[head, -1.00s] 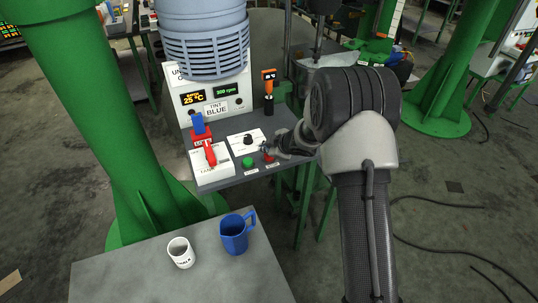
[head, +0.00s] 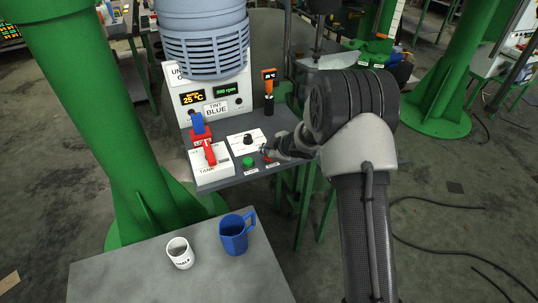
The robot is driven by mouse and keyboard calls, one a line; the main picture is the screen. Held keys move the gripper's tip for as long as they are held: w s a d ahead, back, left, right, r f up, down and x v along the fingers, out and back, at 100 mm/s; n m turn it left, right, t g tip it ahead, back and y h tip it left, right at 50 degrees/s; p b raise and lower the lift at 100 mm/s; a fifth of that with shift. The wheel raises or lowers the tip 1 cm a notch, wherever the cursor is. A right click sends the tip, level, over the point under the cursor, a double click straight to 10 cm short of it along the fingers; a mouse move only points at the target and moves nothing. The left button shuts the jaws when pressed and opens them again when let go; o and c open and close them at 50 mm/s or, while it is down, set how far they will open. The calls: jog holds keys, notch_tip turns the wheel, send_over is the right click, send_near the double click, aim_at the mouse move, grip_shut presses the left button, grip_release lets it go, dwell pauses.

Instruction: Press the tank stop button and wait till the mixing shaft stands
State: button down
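The panel has a green button (head: 249,162) and a red button (head: 267,158) side by side at its front edge, each with a small label below it. I take the red one as the stop button; the labels are too small to read. My gripper (head: 265,150) is at the red button and partly covers it. I cannot tell whether it touches or presses it, nor whether its fingers are open. A green readout (head: 227,92) on the white control box shows an rpm value, too small to read surely. I cannot tell whether the mixing shaft turns.
A black knob (head: 248,139) on a white plate stands behind the buttons. A red lever (head: 209,152) on a white block is at the left. A blue mug (head: 233,236) and a white cup (head: 180,254) stand on the front table. A green column (head: 100,110) rises at the left.

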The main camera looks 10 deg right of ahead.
jog(key=shift+f, duration=0.2)
jog(key=shift+r, duration=0.1)
jog(key=shift+r+p, duration=1.25)
jog(key=shift+p, duration=0.1)
notch_tip(320, 180, up, 5)
jog(key=p, duration=0.5)
dwell(0.4)
